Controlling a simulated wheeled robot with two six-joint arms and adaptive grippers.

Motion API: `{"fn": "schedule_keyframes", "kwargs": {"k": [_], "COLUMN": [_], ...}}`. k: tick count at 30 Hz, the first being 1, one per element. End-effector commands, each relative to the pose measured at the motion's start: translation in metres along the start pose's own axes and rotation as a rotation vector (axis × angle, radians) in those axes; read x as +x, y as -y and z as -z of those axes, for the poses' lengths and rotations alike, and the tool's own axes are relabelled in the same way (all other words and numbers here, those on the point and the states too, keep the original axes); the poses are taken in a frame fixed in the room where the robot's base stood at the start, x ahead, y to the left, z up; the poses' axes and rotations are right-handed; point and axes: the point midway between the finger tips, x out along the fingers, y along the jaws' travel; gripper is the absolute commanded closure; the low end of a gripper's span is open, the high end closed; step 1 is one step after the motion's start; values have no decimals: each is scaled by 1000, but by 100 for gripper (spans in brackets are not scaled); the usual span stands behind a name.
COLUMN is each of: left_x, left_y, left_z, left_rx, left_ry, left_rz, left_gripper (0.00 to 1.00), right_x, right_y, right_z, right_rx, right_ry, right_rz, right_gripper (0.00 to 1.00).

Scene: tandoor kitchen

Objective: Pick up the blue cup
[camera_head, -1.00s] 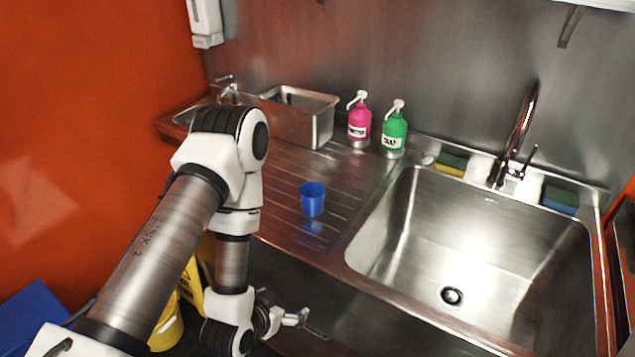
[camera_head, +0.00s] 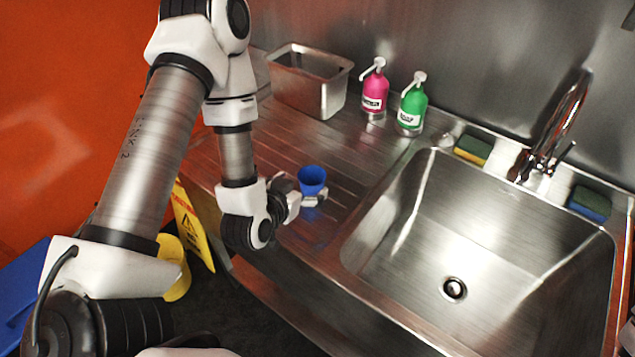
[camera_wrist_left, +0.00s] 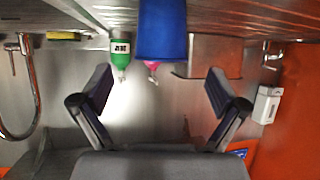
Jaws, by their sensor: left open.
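The blue cup (camera_head: 311,178) stands upright on the ribbed steel drainboard, left of the sink. My left gripper (camera_head: 312,199) is low over the drainboard at the cup, and its fingers partly hide the cup's lower part in the head view. In the left wrist view, which is upside down, the cup (camera_wrist_left: 162,35) is at the top centre. There the open fingers of my left gripper (camera_wrist_left: 160,88) are spread to either side of the cup's line, with nothing held. Whether a finger touches the cup cannot be told. My right gripper is not in view.
A pink bottle (camera_head: 374,92) and a green soap bottle (camera_head: 411,108) stand behind the cup, beside a steel container (camera_head: 310,85). The sink basin (camera_head: 470,220) with its faucet (camera_head: 560,120) is to the right. The drainboard around the cup is clear.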

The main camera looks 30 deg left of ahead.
Motion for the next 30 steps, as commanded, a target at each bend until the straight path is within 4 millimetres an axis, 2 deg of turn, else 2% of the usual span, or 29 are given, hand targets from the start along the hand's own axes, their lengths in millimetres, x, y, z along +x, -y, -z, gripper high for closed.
{"fn": "schedule_keyframes", "kwargs": {"k": [1, 4, 7, 11, 15, 21, 23, 24, 26, 27, 30], "left_x": [9, 14, 21, 44, 63, 64, 64, 64, 64, 64, 64], "left_y": [0, 0, 0, 1, 1, 1, 1, 1, 1, 1, 1], "left_z": [-8, -4, 1, 4, 1, -1, -1, -1, -1, -1, -1], "left_rx": [-2, -2, 1, 3, 1, -1, -1, -1, -1, -1, -1], "left_ry": [-4, -3, 0, 0, 1, 1, 1, 1, 1, 1, 2], "left_rz": [1, 0, 0, 0, -1, -1, -1, -1, -1, -1, -1], "left_gripper": [3, 3, 3, 3, 3, 3, 24, 38, 60, 67, 67], "right_x": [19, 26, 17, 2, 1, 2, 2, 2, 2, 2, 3], "right_y": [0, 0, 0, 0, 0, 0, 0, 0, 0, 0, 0], "right_z": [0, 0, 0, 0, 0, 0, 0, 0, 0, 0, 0], "right_rx": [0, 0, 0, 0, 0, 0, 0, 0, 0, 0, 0], "right_ry": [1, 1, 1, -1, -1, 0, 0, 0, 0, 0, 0], "right_rz": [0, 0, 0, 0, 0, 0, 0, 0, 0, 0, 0], "right_gripper": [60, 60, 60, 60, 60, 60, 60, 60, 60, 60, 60]}}
